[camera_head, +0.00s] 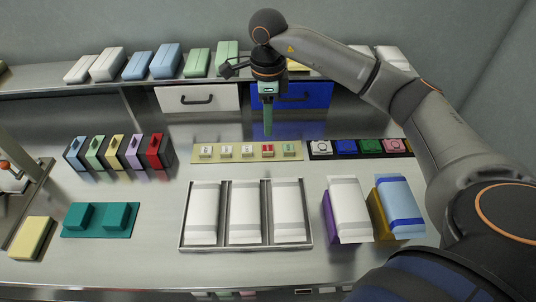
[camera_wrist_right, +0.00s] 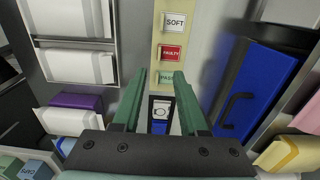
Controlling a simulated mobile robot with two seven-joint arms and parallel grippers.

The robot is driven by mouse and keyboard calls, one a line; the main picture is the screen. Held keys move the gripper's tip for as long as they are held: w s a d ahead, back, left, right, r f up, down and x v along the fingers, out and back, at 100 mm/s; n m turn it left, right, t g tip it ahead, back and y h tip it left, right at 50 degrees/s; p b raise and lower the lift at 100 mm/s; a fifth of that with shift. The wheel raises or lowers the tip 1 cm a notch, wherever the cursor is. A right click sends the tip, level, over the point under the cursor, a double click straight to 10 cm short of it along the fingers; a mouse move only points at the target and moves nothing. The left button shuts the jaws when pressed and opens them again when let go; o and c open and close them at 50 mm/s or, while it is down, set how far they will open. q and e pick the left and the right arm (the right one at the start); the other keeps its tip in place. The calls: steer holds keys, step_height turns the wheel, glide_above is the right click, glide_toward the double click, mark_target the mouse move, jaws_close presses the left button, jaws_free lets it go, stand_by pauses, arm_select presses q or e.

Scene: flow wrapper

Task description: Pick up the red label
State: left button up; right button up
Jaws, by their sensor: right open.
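The red label (camera_head: 267,149) lies on a pale yellow strip (camera_head: 222,158), between a white label (camera_head: 247,151) and a green label (camera_head: 289,149). In the right wrist view, the red label (camera_wrist_right: 171,52) shows white lettering and lies just beyond my fingertips, with the green label (camera_wrist_right: 170,77) closer to them. My right gripper (camera_head: 267,132) points down with green fingers, above and behind the strip in the head view. In the right wrist view, my right gripper (camera_wrist_right: 159,76) is open, with nothing between its fingers. My left gripper is not in view.
A metal tray (camera_head: 225,213) with white packs sits in front of the strip. A black holder (camera_head: 321,148) with coloured pieces is right of it. Coloured blocks (camera_head: 120,151) stand left. A blue drawer (camera_head: 312,97) and a white drawer (camera_head: 185,97) are behind.

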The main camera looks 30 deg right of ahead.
mark_target(268, 156)
step_height(268, 156, down, 10)
steer(key=shift+s+r+p, duration=0.1)
steer(key=shift+p, duration=0.25)
jaws_close()
stand_by(0.4)
stand_by(1.1)
